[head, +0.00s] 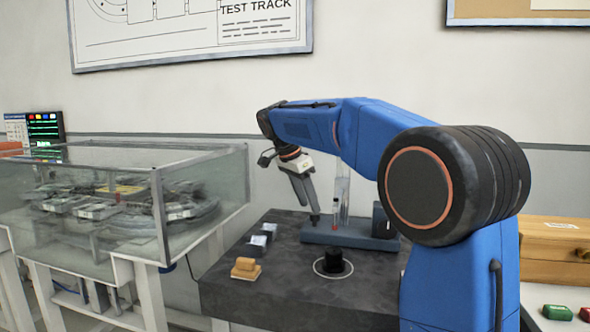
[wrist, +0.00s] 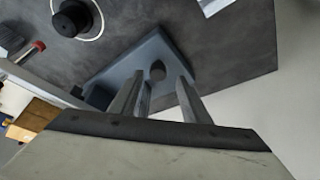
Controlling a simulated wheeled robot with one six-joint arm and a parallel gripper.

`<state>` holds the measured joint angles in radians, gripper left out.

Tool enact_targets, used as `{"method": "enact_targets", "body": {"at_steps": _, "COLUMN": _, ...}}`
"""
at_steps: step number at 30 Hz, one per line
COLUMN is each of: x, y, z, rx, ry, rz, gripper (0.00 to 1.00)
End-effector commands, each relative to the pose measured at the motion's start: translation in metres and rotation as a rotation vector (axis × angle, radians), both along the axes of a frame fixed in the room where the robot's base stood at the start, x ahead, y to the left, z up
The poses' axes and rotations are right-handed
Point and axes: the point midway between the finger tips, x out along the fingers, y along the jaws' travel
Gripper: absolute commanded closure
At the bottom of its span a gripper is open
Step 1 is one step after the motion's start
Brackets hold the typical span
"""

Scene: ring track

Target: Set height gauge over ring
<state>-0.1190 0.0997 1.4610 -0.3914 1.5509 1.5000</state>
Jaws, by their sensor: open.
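A blue-grey base (head: 350,235) stands at the back of the dark table, with a clear upright column (head: 342,185) and a thin red-marked rod (head: 336,214) above it. This looks like the height gauge, but I cannot be sure. A white ring (head: 316,269) on the table surrounds a black knobbed piece (head: 335,264). My gripper (head: 314,214) is open at the base's left end, pointing down. In the wrist view my fingers (wrist: 160,85) stand apart over the blue-grey base (wrist: 110,78), with a small dark round part (wrist: 157,70) between them. Contact cannot be told.
A glass case (head: 205,195) with machinery stands farther left. A wooden box (head: 555,240) is at the right. The table's front is mostly clear.

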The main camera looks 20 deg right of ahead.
Motion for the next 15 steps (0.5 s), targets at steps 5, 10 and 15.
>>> {"method": "enact_targets", "body": {"at_steps": 5, "x": -0.002, "y": 0.015, "z": 0.034, "rx": 0.001, "ry": -0.003, "rz": 0.002, "gripper": 0.57}}
{"method": "enact_targets", "body": {"at_steps": 10, "x": -0.004, "y": 0.028, "z": 0.065, "rx": 0.001, "ry": -0.003, "rz": 0.002, "gripper": 0.57}}
{"method": "enact_targets", "body": {"at_steps": 15, "x": -0.006, "y": 0.04, "z": 0.095, "rx": 0.001, "ry": -0.005, "rz": 0.002, "gripper": 0.57}}
